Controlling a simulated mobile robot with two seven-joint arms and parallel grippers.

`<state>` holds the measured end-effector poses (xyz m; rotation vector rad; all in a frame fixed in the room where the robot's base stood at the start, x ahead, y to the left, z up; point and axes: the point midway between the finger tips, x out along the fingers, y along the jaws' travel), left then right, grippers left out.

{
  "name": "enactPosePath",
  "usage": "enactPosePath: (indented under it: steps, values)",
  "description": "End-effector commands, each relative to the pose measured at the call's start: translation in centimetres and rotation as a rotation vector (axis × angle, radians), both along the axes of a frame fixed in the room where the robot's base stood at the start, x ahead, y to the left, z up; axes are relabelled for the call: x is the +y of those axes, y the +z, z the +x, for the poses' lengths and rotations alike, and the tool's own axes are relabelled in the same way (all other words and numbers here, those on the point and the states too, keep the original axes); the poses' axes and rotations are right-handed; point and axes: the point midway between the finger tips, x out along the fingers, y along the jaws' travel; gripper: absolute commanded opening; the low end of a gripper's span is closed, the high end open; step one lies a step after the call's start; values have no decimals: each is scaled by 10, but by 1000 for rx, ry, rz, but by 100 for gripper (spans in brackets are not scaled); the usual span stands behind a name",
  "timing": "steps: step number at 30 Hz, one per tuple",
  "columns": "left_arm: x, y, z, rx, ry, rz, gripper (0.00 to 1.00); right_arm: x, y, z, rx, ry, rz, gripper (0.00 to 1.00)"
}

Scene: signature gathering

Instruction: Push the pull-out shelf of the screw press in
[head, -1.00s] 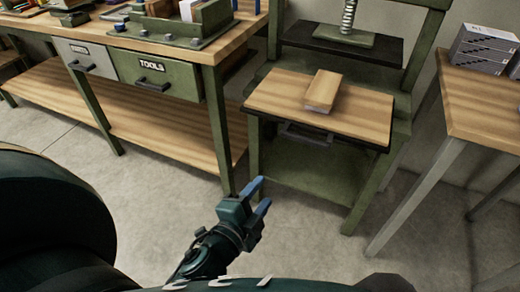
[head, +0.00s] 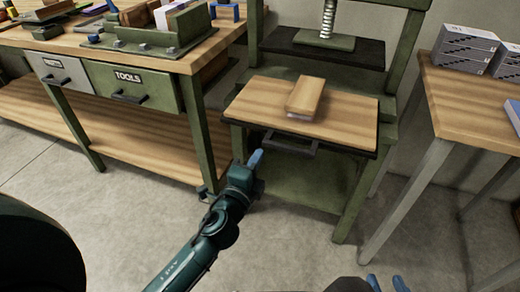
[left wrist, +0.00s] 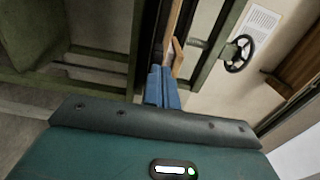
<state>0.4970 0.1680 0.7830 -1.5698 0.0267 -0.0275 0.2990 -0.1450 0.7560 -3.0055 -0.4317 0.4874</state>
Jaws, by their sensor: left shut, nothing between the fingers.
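The screw press (head: 345,195) is a green frame with a screw (head: 328,18) above a dark plate. Its pull-out shelf (head: 345,122), a wooden board with a dark front edge and handle (head: 290,146), sticks out toward me. A brown book (head: 305,96) lies on it. My left gripper (head: 256,160) is shut and empty, close to the shelf's front left, below and left of the handle. In the left wrist view its blue fingers (left wrist: 161,88) are together near the shelf's dark edge; contact cannot be told. My right gripper (head: 387,284) shows two separated blue fingertips at the bottom edge.
A workbench with a grey drawer and a green TOOLS drawer (head: 132,88) stands left of the press. A wooden table (head: 470,105) with grey boxes (head: 465,50) stands to the right. The floor (head: 290,240) in front is clear.

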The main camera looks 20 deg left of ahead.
Motion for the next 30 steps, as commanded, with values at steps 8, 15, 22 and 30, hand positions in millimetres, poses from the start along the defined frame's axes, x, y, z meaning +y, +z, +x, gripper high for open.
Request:
enactPosePath:
  steps: [8, 15, 22, 30]
  values:
    - [-1, 0, 26, 1, 0, -1, 0, 1, -2, 0, 8, 1, 0, 36]
    - [-1, 0, 28, 1, 0, -2, 0, 1, -2, 0, 8, 2, 0, 36]
    - [-1, 0, 30, 0, 1, -1, 0, 1, -1, 1, 4, 2, 0, 36]
    - [-2, 0, 61, -2, 1, -2, 0, 0, -2, 3, -7, 1, -1, 36]
